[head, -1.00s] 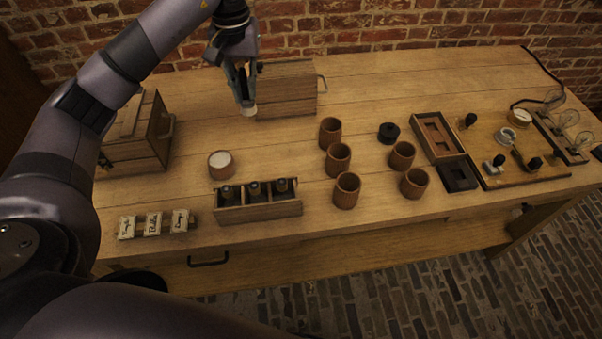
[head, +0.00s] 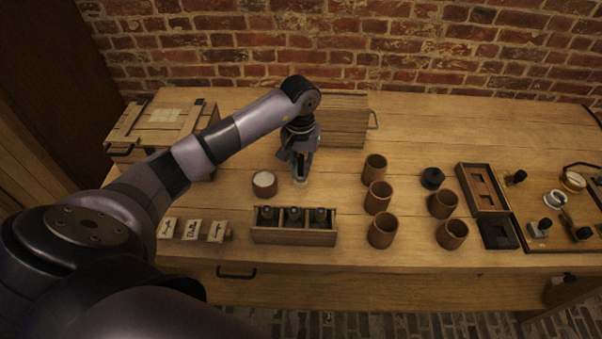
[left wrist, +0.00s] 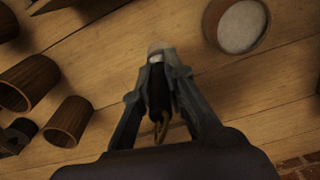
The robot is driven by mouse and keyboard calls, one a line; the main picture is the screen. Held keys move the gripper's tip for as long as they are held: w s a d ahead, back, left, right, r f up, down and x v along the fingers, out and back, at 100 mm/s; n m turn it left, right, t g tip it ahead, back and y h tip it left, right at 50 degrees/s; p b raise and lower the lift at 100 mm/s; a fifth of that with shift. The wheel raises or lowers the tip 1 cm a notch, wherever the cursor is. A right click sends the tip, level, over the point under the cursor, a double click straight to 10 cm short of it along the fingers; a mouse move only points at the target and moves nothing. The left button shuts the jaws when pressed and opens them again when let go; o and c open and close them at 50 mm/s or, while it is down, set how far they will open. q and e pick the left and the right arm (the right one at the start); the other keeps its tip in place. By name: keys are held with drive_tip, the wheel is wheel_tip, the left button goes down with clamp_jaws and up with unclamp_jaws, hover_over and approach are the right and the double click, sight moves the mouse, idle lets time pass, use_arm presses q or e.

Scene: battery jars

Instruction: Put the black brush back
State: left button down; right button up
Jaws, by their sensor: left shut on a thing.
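My left gripper (head: 301,176) is shut on a slim dark thing with a pale end, which looks like the black brush (left wrist: 158,92). In the left wrist view my left gripper (left wrist: 160,62) has its fingers on either side of the dark handle. The pale end points down, close above the table; I cannot tell whether it touches. A brown cup with white contents (head: 265,184) stands just left of the gripper and also shows in the left wrist view (left wrist: 241,26). My right gripper is not in view.
A wooden rack (head: 293,238) with three dark bottle-like things stands in front. Several brown cups (head: 382,230) stand to the right, near a black round piece (head: 432,178). Wooden boxes (head: 345,122) stand behind. Small marked tiles (head: 192,230) lie at front left.

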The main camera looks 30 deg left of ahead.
sight(301, 174)
use_arm(q)
wheel_tip(301, 174, down, 3)
drive_tip(key=shift+f+p, duration=0.2)
drive_tip(key=shift+p, duration=0.1)
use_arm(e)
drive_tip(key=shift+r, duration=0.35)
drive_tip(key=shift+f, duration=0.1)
use_arm(q)
drive_tip(key=shift+f+b, duration=0.2)
drive_tip(key=shift+b, duration=0.1)
drive_tip(key=c, duration=1.6)
unclamp_jaws()
drive_tip(key=shift+c, duration=0.2)
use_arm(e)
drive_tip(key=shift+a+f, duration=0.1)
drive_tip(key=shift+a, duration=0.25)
use_arm(q)
drive_tip(key=shift+r, duration=0.1)
